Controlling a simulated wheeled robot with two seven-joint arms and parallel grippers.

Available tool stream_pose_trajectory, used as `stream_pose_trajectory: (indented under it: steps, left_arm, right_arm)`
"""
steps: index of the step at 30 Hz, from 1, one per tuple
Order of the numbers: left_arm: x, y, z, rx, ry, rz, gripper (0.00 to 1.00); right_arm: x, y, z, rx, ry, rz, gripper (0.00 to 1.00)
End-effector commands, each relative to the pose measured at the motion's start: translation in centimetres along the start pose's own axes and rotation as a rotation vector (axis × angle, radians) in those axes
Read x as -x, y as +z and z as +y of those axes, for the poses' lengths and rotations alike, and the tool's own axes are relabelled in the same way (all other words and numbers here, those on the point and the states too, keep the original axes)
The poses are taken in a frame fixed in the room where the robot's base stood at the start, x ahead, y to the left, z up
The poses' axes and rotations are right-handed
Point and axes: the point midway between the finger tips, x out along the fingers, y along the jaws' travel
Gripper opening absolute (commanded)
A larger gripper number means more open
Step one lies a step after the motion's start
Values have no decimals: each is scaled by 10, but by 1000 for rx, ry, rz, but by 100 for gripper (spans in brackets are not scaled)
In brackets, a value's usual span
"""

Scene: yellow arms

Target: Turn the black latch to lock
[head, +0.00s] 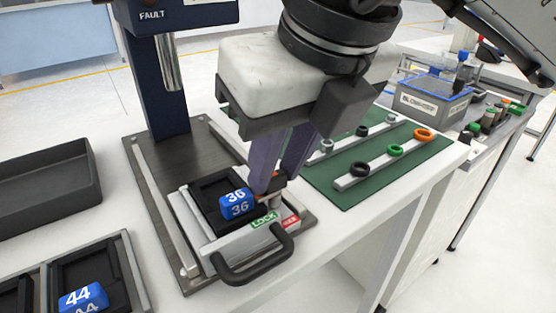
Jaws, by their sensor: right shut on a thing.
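The black latch (281,202) stands at the right corner of the fixture drawer, mostly hidden by my gripper's fingers. My right gripper (270,190) points down with its purple fingers closed around the top of the latch. A green LOCK label (264,219) and a red label (291,222) lie on the drawer front beside the latch. A blue block marked 36 (236,202) sits in the drawer's black nest. A black handle (255,265) sticks out from the drawer front. My left gripper is not in view.
A dark press column (158,85) marked FAULT rises behind the fixture. A green mat (372,165) with coloured rings on rails lies to the right. A black tray (45,180) and a blue block marked 44 (83,298) are at the left.

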Motion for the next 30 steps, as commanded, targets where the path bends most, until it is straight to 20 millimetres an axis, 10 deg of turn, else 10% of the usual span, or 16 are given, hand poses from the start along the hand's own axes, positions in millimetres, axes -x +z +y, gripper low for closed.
stream_pose_trajectory:
  steps: [3,4,7,30]
  left_arm:
    - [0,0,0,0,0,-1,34]
    - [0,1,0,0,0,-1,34]
    - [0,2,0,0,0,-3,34]
    - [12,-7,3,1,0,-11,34]
  right_arm:
    - [0,0,0,-3,0,0,1]
    - [0,0,0,-2,0,0,25]
    - [0,0,0,-2,1,0,42]
    - [29,7,2,12,11,-2,42]
